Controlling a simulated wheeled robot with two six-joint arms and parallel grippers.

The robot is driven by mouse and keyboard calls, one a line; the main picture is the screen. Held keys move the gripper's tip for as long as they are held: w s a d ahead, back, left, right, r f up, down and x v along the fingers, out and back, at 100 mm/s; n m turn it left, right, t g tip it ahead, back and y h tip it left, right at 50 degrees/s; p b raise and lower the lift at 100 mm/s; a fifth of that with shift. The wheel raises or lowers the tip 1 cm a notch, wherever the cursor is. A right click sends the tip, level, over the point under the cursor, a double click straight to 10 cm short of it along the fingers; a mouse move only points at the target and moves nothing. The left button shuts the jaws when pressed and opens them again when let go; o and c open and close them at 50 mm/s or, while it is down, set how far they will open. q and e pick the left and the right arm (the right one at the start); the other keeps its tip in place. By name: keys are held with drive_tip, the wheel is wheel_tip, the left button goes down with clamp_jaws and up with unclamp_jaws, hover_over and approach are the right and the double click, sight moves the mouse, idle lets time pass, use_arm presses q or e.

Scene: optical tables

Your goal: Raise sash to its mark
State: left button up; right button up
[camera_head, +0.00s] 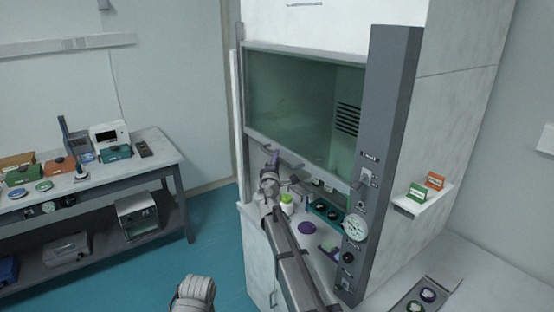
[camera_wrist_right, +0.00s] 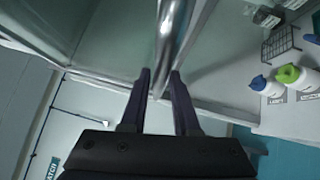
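The fume hood's glass sash (camera_head: 300,100) is a tinted pane in a grey frame, with its lower edge above the worktop and an open gap beneath. Handles hang along its bottom rail. My right gripper (camera_head: 271,163) is at the left handle. I cannot make out the height mark. My left gripper does not show; only a part of my left arm is at the bottom edge.
A grey control column (camera_head: 385,120) stands at the hood's right. A side table (camera_head: 160,160) with instruments is at left. Blue floor between is clear.

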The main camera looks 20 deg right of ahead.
drive_tip(key=v, duration=0.7)
drive_tip(key=shift+b, duration=0.45)
drive_tip(key=shift+s+a, duration=0.1)
drive_tip(key=shift+s, duration=0.05)
drive_tip(key=s+a+f+m+g+b, duration=0.1)
drive_tip(key=s+a+f+m+g, duration=0.1)
drive_tip(key=s+f+m+g, duration=0.55)
drive_tip(key=s+a+f+m+g+b, duration=0.1)
drive_tip(key=s+a+f+m+g, duration=0.2)
drive_tip(key=s+f, duration=0.9)
drive_tip(key=s+a+f+g+y, duration=0.2)
drive_tip(key=s+a, duration=0.2)
drive_tip(key=s, duration=0.3)
drive_tip(key=s+a+f+g+y, duration=0.2)
drive_tip(key=s+a+f+g, duration=0.1)
drive_tip(key=s, duration=0.4)
drive_tip(key=s+a+f+g+y+b, duration=0.1)
drive_tip(key=s+a+f+g+y, duration=0.1)
drive_tip(key=s+a, duration=0.3)
drive_tip(key=s+f, duration=0.1)
drive_tip(key=s, duration=0.1)
drive_tip(key=shift+s+a+g+y, duration=0.25)
drive_tip(key=shift+s+g+y, duration=0.1)
drive_tip(key=shift+y, duration=0.05)
drive_tip(key=shift+d+f, duration=0.15)
